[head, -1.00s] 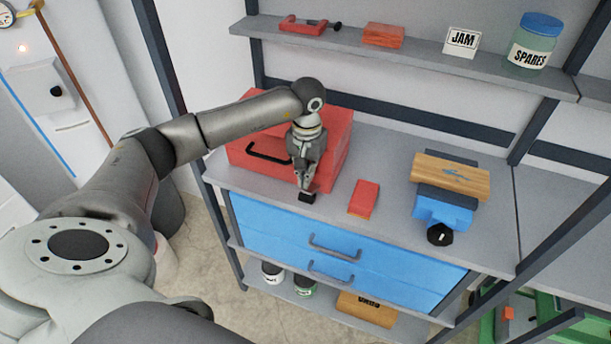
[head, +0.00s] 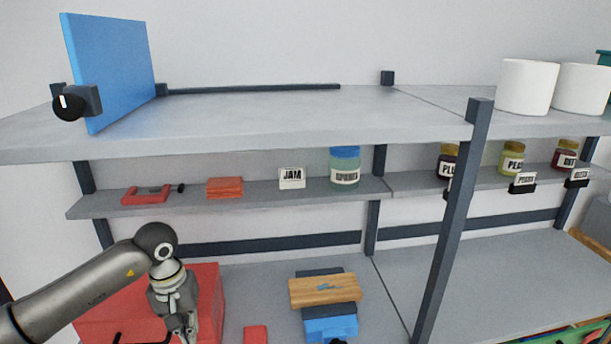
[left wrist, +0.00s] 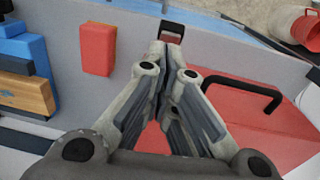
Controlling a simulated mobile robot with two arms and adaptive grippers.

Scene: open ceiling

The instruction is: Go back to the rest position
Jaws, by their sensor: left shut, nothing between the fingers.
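My left gripper (head: 182,335) is low at the left of the head view, pointing down in front of the red toolbox (head: 207,285). Its fingertips are at the bottom edge of that view. In the left wrist view the fingers of my left gripper (left wrist: 170,50) come together at the tips with nothing held. A small black and red piece (left wrist: 173,33) lies just beyond the tips; I cannot tell whether they touch it. The red toolbox with its black handle (left wrist: 255,115) is beside the fingers at the right. My right gripper is in neither view.
A red block (head: 255,335) and a blue tool with a wooden block (head: 325,291) are on the worktop. A narrow shelf (head: 255,201) above holds jars and small items. A higher shelf (head: 270,118) carries a blue panel (head: 112,65) and white rolls (head: 527,88). A dark post (head: 452,220) stands at right.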

